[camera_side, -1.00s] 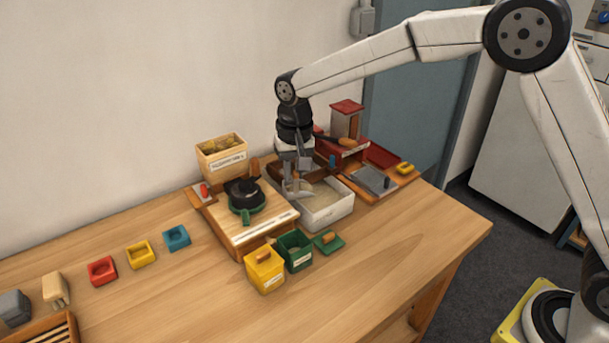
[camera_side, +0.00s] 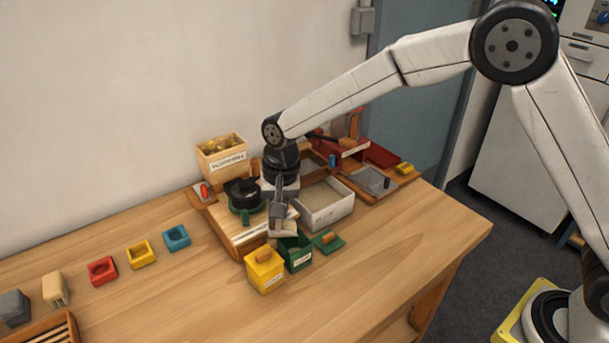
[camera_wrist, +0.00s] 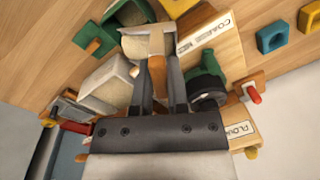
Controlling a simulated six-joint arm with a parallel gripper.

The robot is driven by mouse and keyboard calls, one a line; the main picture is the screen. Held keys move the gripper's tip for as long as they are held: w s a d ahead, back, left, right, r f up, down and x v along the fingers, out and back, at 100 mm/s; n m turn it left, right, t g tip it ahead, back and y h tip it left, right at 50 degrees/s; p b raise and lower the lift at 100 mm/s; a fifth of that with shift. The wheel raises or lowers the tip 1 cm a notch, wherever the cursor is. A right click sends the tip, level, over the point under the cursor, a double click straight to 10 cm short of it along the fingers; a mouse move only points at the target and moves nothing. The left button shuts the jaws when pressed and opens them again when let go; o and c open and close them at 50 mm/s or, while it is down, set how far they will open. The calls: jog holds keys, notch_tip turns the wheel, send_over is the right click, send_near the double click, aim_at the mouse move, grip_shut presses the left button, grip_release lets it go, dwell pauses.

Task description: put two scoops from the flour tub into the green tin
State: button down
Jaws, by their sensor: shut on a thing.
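My gripper (camera_side: 279,208) is shut on the wooden handle (camera_wrist: 157,76) of a scoop (camera_side: 283,229), which hangs low over the green tin (camera_side: 295,252). In the wrist view the pale scoop pan (camera_wrist: 148,42) points toward the green tin (camera_wrist: 132,14) and partly covers it. I cannot tell how much is in the scoop. The flour tub (camera_side: 331,219), a pale open box with beige powder, stands just right of and behind my gripper; it also shows in the wrist view (camera_wrist: 122,66).
A yellow tin (camera_side: 264,272) stands against the green tin's left. A green lid (camera_side: 329,243) with a wooden knob lies to its right. A wooden block with a black and green grinder (camera_side: 245,196) is close on the left. The front table is clear.

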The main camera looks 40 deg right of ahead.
jog(key=shift+d+f, duration=0.1)
jog(key=shift+s+d+f+t+y, duration=0.3)
jog(key=shift+d+f+t+y, duration=0.25)
jog(key=shift+y, duration=0.35)
jog(key=shift+s+d+r+t+y, duration=0.15)
jog(key=shift+s+d+t+y, duration=0.25)
jog(key=shift+d+y, duration=0.45)
jog(key=shift+a+t+y, duration=0.1)
jog(key=shift+t+y, duration=0.15)
jog(key=shift+y, duration=0.1)
jog(key=shift+s, duration=0.1)
jog(key=shift+s+d+y, duration=0.1)
jog(key=shift+d+y, duration=0.2)
jog(key=shift+y, duration=0.1)
jog(key=shift+s+d+t+y, duration=0.1)
jog(key=shift+d+t+y, duration=0.15)
jog(key=shift+t+y, duration=0.05)
jog(key=shift+s+d+t+y, duration=0.3)
jog(key=shift+d+t+y, duration=0.2)
jog(key=shift+y, duration=0.3)
